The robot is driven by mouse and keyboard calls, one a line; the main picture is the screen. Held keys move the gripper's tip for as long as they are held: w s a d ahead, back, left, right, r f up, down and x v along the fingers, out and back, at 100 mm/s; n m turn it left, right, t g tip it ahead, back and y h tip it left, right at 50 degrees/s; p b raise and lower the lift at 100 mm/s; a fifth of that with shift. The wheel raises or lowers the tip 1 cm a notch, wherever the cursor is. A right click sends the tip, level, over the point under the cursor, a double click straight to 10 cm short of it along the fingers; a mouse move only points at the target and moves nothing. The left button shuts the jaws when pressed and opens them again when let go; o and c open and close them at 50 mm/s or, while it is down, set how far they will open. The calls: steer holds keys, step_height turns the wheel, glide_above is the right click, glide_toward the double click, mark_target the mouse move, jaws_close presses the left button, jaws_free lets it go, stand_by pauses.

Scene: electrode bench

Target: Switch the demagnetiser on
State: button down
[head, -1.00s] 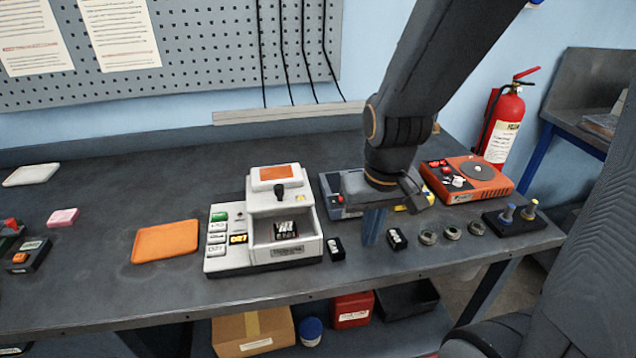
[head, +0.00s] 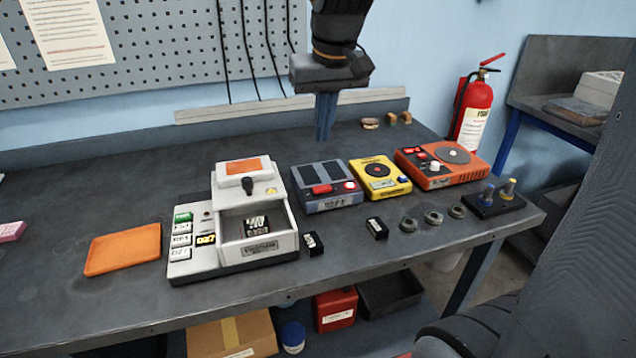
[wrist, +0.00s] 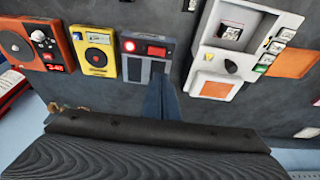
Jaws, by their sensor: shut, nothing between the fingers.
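Three boxed devices stand in a row, and I cannot read which is labelled demagnetiser. The blue-grey box (head: 327,200) has two dark plates, a red rocker switch (head: 321,189) and a small lamp (head: 350,186). The yellow box (head: 380,187) has a round dark disc. The orange box (head: 440,180) has a grey disc, a white knob and red markings. My gripper (head: 325,138) is shut and empty, raised above and behind the blue-grey box, apart from it.
A white machine (head: 258,240) with keys and an open chamber stands left of the boxes. An orange tray (head: 122,250) lies further left. Small black blocks (head: 377,228), several rings (head: 433,217) and a peg stand (head: 495,206) line the front. The pegboard (head: 150,55) rises behind.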

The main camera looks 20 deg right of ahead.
steer(key=shift+f, duration=0.1)
steer(key=p, duration=0.2)
glide_above(317, 188)
steer(key=s, duration=0.1)
step_height(317, 188, down, 12)
steer(key=shift+f, duration=0.75)
